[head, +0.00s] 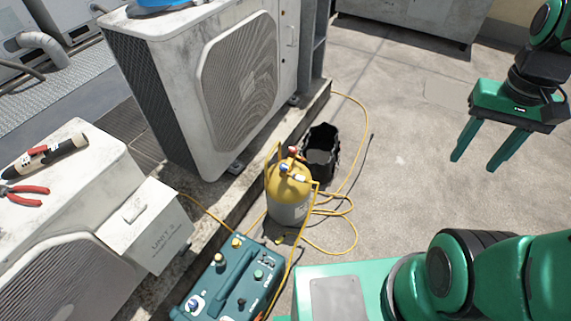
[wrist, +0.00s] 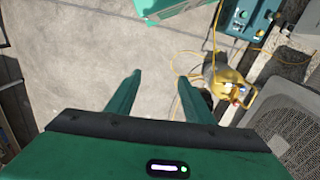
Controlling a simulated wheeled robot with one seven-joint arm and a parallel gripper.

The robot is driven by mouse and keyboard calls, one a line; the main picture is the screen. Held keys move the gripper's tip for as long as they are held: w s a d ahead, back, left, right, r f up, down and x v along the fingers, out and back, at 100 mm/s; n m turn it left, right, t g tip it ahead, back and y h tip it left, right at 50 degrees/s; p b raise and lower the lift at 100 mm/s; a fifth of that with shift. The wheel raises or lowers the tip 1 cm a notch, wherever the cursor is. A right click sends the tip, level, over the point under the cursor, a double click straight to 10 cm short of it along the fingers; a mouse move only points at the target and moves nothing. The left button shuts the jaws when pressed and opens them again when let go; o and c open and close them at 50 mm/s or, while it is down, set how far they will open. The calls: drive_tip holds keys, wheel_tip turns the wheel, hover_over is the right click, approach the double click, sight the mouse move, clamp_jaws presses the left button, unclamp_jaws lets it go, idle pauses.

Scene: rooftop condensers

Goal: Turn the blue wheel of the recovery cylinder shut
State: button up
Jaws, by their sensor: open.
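The recovery cylinder (head: 289,198) stands upright on the rooftop floor, with a yellow top and a grey lower body. Its small blue wheel (head: 284,168) sits on top, beside a red one (head: 293,151). The cylinder (wrist: 231,84) also shows at the right of the wrist view, where its wheels are small. My gripper (head: 474,164) is open and empty, in the air well to the right of the cylinder. In the wrist view its two green fingers (wrist: 160,95) are apart with only bare floor between them.
A black bucket (head: 320,153) stands just behind the cylinder. A yellow hose (head: 345,212) loops on the floor at its right. A teal machine (head: 232,283) is in front. A condenser unit (head: 195,75) stands on a kerb at the left. The floor on the right is clear.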

drive_tip(key=w+a+f+n, duration=0.2)
drive_tip(key=w+a+f, duration=0.1)
drive_tip(key=w, duration=0.6)
drive_tip(key=w+a+f+n+h, duration=0.1)
drive_tip(key=w+a+f, duration=0.25)
drive_tip(key=w, duration=0.55)
drive_tip(key=w+a+f+n, duration=0.2)
drive_tip(key=w+a+f, duration=0.1)
drive_tip(key=w, duration=0.6)
drive_tip(key=n+y, duration=0.2)
drive_tip(key=n, duration=0.1)
approach(284, 166)
drive_tip(key=f, duration=0.8)
drive_tip(key=shift+s+a+f, duration=0.1)
drive_tip(key=shift+s+a, duration=0.05)
drive_tip(key=shift+a, duration=0.05)
